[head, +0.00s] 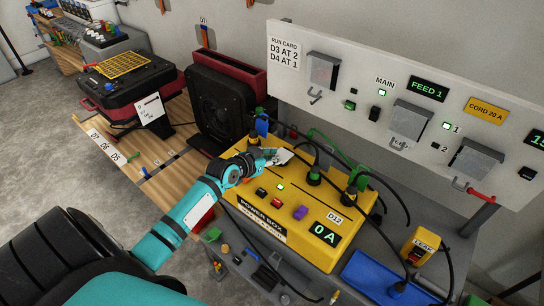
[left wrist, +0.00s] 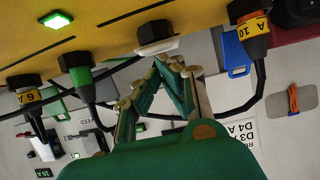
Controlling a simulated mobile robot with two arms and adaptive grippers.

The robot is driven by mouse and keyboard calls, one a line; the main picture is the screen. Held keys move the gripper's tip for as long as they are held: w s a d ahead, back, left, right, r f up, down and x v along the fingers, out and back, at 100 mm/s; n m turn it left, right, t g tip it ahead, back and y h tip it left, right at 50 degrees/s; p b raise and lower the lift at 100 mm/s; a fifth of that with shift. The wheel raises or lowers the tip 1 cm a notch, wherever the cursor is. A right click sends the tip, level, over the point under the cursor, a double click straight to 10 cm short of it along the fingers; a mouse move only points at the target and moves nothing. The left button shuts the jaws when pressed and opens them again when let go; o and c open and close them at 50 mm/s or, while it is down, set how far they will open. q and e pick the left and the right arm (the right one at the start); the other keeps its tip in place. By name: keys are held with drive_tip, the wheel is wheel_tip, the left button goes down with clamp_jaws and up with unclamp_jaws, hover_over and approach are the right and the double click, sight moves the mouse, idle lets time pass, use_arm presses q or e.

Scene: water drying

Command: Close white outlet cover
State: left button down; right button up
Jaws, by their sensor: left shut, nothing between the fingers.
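The yellow power box (head: 252,205) stands on a grey bench, its display reading 0 A. A small white outlet cover (head: 284,156) shows on its top near the back, tilted beside the gripper tips. In the left wrist view, a white capped outlet piece (left wrist: 157,34) sits on the yellow face just beyond the fingers. My left gripper (head: 270,156) reaches over the box from the left. It also shows in the left wrist view (left wrist: 172,64), with its fingertips together and nothing between them. I cannot tell whether the tips touch the cover. My right gripper is not in view.
Green (head: 314,178) and yellow-banded plugs (head: 351,194) with black cables stand in the box right of my gripper. A blue-tagged plug (head: 262,125) rises behind it. A black fan (head: 222,105) is behind left. A blue tray (head: 375,280) lies front right.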

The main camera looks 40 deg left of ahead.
use_arm(q)
drive_tip(key=shift+s+f+b, duration=0.25)
drive_tip(key=shift+f+b, duration=0.35)
drive_tip(key=shift+f, duration=0.1)
drive_tip(key=shift+r, duration=0.1)
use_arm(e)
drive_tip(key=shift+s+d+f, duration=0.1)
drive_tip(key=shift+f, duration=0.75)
use_arm(q)
drive_tip(key=shift+p, duration=0.3)
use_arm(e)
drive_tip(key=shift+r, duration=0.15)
